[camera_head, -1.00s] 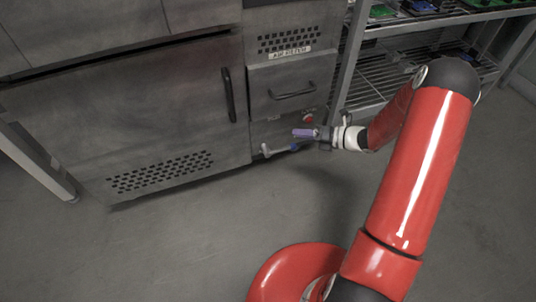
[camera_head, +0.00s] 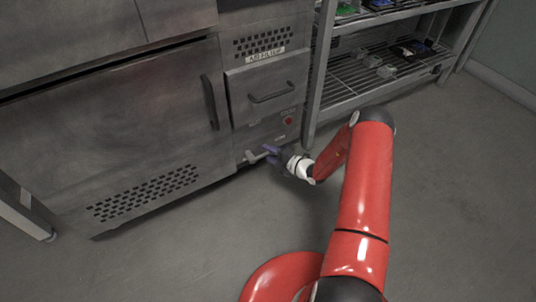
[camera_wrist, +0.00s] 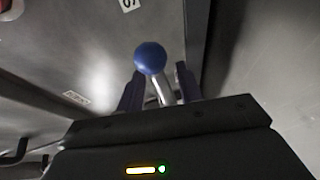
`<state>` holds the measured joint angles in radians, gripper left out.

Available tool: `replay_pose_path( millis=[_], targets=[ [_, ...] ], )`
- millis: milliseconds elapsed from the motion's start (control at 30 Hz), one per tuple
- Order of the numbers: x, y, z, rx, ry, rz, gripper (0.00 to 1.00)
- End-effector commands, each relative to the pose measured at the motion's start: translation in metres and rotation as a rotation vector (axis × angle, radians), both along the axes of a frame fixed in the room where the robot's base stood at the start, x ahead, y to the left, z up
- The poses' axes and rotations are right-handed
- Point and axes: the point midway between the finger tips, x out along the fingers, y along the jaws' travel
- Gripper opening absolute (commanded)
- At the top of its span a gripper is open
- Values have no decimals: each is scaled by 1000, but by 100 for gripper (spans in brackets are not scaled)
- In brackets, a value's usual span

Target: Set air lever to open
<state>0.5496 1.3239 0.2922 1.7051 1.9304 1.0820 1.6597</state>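The air lever is a silver rod with a round blue knob (camera_wrist: 150,58) at its end. In the head view the lever (camera_head: 252,157) lies low on the front of the metal machine, with its knob end hidden by my gripper. My gripper (camera_head: 271,152) is at the lever's right end. In the wrist view my gripper (camera_wrist: 159,72) is open, with one purple finger on each side of the rod. Whether either finger touches the rod I cannot tell.
A red button (camera_head: 288,121) is on the panel above the lever. A drawer handle (camera_head: 271,97) is higher up, and a door handle (camera_head: 210,102) is to the left. A wire shelf (camera_head: 345,85) stands at the right. The grey floor (camera_head: 150,255) in front is clear.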

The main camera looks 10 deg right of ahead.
Motion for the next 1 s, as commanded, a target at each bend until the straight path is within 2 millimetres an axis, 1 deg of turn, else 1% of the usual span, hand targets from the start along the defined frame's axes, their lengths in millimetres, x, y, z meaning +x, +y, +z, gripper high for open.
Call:
replay_pose_path(
  millis=[100,333,367,633,867,1000],
  targets=[
    [5,4,-1,0,0,0,36],
    [5,5,-1,0,0,0,36],
    [5,5,-1,0,0,0,35],
    [5,5,-1,-1,-1,0,0],
    [5,5,-1,-1,0,1,0],
    [5,1,0,-10,-3,0,0]
  ],
)
